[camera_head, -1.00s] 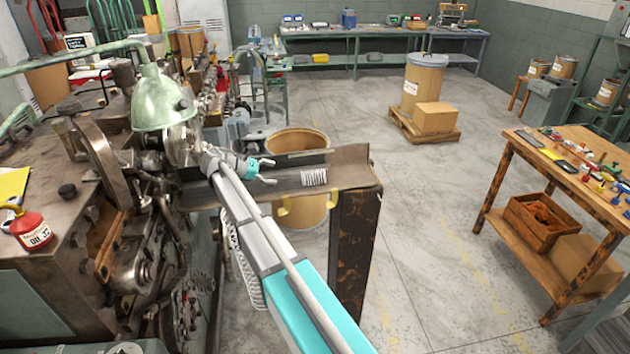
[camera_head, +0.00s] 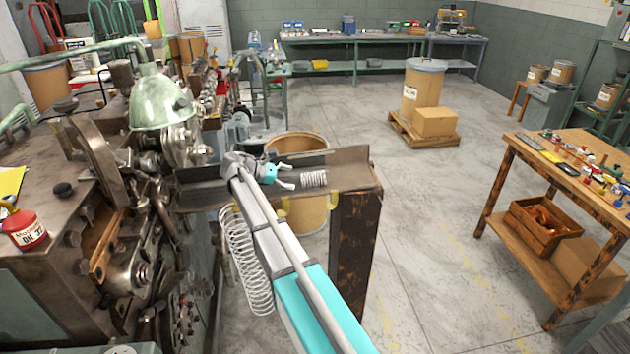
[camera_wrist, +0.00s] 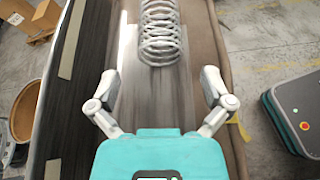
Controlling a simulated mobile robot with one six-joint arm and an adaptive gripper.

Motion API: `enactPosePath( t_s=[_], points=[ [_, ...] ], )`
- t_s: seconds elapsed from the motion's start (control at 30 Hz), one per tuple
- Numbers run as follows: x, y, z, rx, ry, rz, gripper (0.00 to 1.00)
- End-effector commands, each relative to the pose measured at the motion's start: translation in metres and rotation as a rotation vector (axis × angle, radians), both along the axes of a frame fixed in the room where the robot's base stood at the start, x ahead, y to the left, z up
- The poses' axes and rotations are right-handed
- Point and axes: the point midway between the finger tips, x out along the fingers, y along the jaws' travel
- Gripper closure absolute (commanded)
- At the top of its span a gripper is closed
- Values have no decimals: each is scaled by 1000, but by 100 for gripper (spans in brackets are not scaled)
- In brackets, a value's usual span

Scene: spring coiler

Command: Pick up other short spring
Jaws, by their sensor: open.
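A short metal coil spring (camera_head: 314,179) lies in the dark metal trough (camera_head: 352,172) near its right end. It also shows in the wrist view (camera_wrist: 160,32), at the top middle, beyond the fingertips and roughly centred between them. My gripper (camera_head: 288,175) is open and empty, just left of the spring in the head view. In the wrist view its two fingers (camera_wrist: 158,82) are spread wide, with bare trough surface between them. The fingers do not appear to touch the spring.
The spring coiling machine (camera_head: 130,220) stands left of the trough. A drum (camera_head: 305,212) stands under and behind it. A wooden workbench (camera_head: 520,155) with small items is at the right. A pallet (camera_head: 420,133) with a barrel and box stands farther back. Open floor lies between.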

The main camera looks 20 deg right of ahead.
Motion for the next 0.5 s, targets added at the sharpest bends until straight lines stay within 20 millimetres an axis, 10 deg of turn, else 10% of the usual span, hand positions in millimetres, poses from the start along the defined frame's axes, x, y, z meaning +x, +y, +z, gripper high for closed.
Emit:
enactPosePath(
  t_s=[0.5],
  points=[
    [-8,-40,-17,0,1,1,0]
  ],
)
